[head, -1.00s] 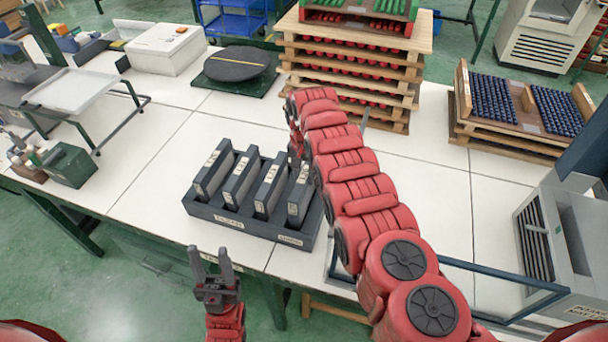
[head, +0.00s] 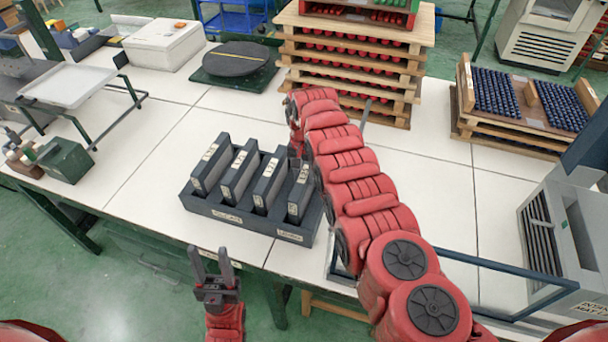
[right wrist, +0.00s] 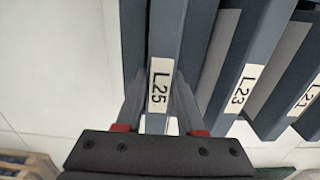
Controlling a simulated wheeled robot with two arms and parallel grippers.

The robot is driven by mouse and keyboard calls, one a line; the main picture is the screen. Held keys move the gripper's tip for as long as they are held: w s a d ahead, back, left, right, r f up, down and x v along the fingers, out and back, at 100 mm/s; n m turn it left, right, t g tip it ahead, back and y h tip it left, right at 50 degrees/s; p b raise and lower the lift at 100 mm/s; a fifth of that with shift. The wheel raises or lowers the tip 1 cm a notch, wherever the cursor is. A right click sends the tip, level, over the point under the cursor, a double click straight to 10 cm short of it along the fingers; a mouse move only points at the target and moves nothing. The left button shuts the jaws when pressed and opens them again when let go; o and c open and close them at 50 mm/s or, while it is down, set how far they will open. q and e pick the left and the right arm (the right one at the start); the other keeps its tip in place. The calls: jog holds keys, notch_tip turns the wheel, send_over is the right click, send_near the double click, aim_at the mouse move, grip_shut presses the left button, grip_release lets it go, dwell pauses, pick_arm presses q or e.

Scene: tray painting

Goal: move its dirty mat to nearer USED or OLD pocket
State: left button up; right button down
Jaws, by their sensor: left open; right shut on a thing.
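A dark grey rack (head: 228,216) stands at the table's front edge and holds several upright grey slabs with white labels. The slab labelled L25 (right wrist: 158,40) is at the rack's right end (head: 300,192) in the head view. My right gripper (right wrist: 160,122) is shut on L25, its fingers on both sides of the slab's label; in the head view my arm mostly hides it. My left gripper (head: 213,258) is open and empty, in front of the table. I cannot pick out a dirty mat or a pocket marked USED or OLD.
Wooden trays (head: 350,62) are stacked behind the rack. A grey box (head: 548,238) with a partly readable INTAK/MAT label stands at the right, beside a blue rail. A dark turntable (head: 236,64) and a white tray (head: 68,86) are at the left. Table between is clear.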

jog(key=shift+f, duration=0.25)
jog(key=shift+c, duration=2.2)
grip_release()
jog(key=shift+r, duration=0.3)
notch_tip(320, 180, up, 2)
jog(key=shift+w+a+r+p, duration=0.1)
jog(key=shift+r+p, duration=0.1)
jog(key=shift+p, duration=0.45)
notch_tip(320, 180, up, 22)
jog(key=p, duration=0.7)
jog(key=shift+f, duration=0.25)
